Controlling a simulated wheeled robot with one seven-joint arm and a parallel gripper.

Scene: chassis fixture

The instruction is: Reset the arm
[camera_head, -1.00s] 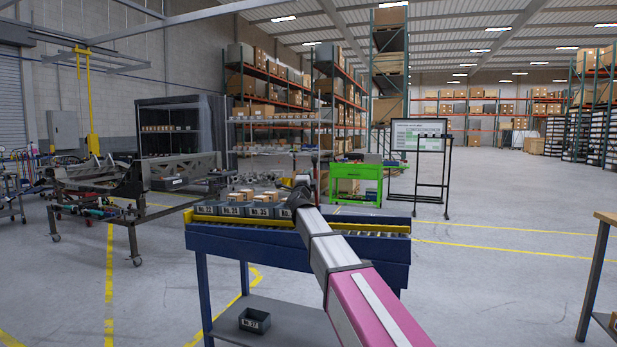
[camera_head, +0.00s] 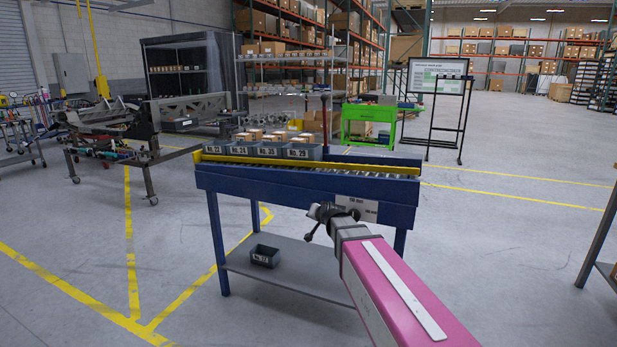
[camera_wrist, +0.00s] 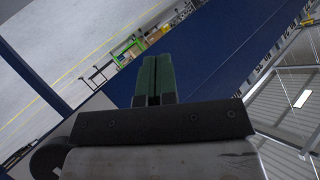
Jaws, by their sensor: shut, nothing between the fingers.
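My arm reaches in from the lower right of the head view, with a pink link and a dark wrist. My gripper (camera_head: 322,222) is at its far end, low in front of the blue roller table's front side. In the wrist view my gripper (camera_wrist: 154,80) shows two green fingers pressed together with nothing between them. The blue roller table (camera_head: 260,183) stands just beyond the gripper. I cannot tell from the head view how wide the gap between gripper and table is.
Several labelled grey bins (camera_head: 263,149) with boxes stand on the roller table. A single grey bin (camera_head: 265,256) sits on its lower shelf. A chassis on a wheeled stand (camera_head: 110,140) is at left, a green cart (camera_head: 368,120) behind.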

